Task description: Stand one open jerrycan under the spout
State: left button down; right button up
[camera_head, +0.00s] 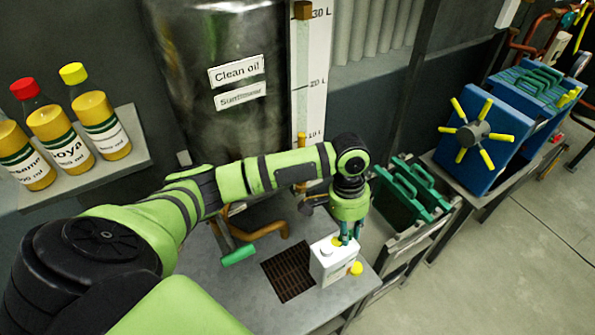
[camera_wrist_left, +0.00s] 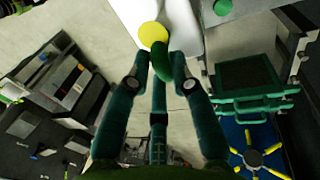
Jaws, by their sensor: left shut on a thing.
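A white jerrycan (camera_head: 328,264) is at the right edge of a dark drain grate (camera_head: 285,272) on the grey bench. Its top shows a pale round spot; I cannot tell if its mouth is open. A yellow round cap (camera_head: 355,268) shows at its right side. In the left wrist view the fingers (camera_wrist_left: 162,78) close around a dark green curved part beside the yellow cap (camera_wrist_left: 153,34). The orange-brown spout pipe (camera_head: 272,228) with a green lever (camera_head: 238,255) is left of the can, partly behind my arm. My right gripper is not in view.
A large steel tank (camera_head: 225,115) with a level scale (camera_head: 308,85) stands behind the bench. Bottles (camera_head: 62,135) stand on a shelf (camera_head: 125,160) at left. Green filter plates (camera_head: 400,195) and a blue press (camera_head: 495,130) are at right. The floor at lower right is clear.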

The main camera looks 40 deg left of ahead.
pick_arm(q)
jog(key=s+a+f+b, duration=0.1)
jog(key=a+f+b, duration=0.8)
jog(key=a+f, duration=0.1)
jog(key=shift+s+a+f, duration=0.3)
jog(key=shift+s+a, duration=0.05)
jog(key=shift+a, duration=0.25)
jog(key=shift+s+f, duration=0.1)
jog(key=c, duration=1.1)
grip_release()
jog(key=shift+f, duration=0.1)
